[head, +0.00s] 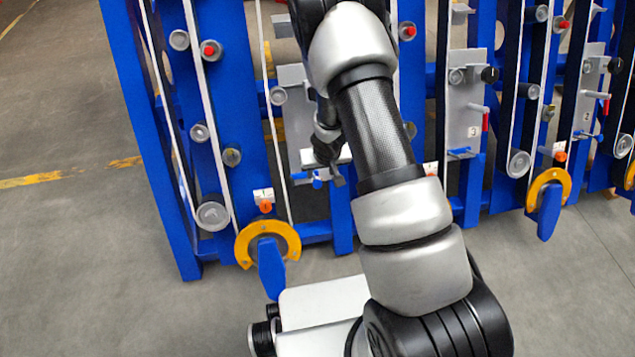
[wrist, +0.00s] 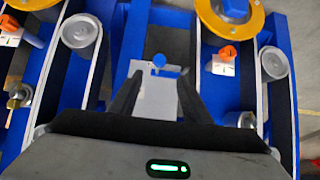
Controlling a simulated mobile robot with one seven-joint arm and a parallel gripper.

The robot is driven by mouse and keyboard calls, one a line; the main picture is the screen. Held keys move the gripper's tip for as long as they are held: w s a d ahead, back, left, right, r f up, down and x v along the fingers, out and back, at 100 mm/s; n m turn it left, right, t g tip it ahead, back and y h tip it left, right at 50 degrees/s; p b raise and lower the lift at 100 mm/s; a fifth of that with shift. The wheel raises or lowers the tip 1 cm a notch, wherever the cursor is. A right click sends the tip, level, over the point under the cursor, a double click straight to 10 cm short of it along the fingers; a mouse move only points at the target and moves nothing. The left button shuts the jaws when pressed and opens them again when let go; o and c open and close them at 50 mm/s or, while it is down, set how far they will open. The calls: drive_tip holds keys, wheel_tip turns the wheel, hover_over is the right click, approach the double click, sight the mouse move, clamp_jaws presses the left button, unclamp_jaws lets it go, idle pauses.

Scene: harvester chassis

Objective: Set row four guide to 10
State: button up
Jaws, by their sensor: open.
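The chassis carries repeated blue rows, and I cannot tell which is row four. In the wrist view, a grey plate (wrist: 155,100) with a blue knob (wrist: 158,61) and a blue bar at its end lies ahead of my gripper (wrist: 159,80). My gripper's two dark fingers are apart, with the plate showing between them and nothing held. Whether they touch it I cannot tell. In the head view, my gripper (head: 330,164) is partly hidden by my arm, near small blue parts (head: 316,178). Orange pointers on white tags show in the head view (head: 265,203) and wrist view (wrist: 226,53); numbers are unreadable.
Yellow half-rings with blue handles (head: 271,265) stick out low at the front. Belts, grey rollers (head: 213,213) and red-tipped pegs (head: 210,50) line the blue posts beside my gripper. Grey floor (head: 70,250) is open at the left.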

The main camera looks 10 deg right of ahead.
sight(318, 183)
drive_tip(key=b+x, duration=0.3)
drive_tip(key=x, duration=1)
drive_tip(key=shift+r, duration=0.1)
clamp_jaws()
drive_tip(key=shift+d, duration=0.15)
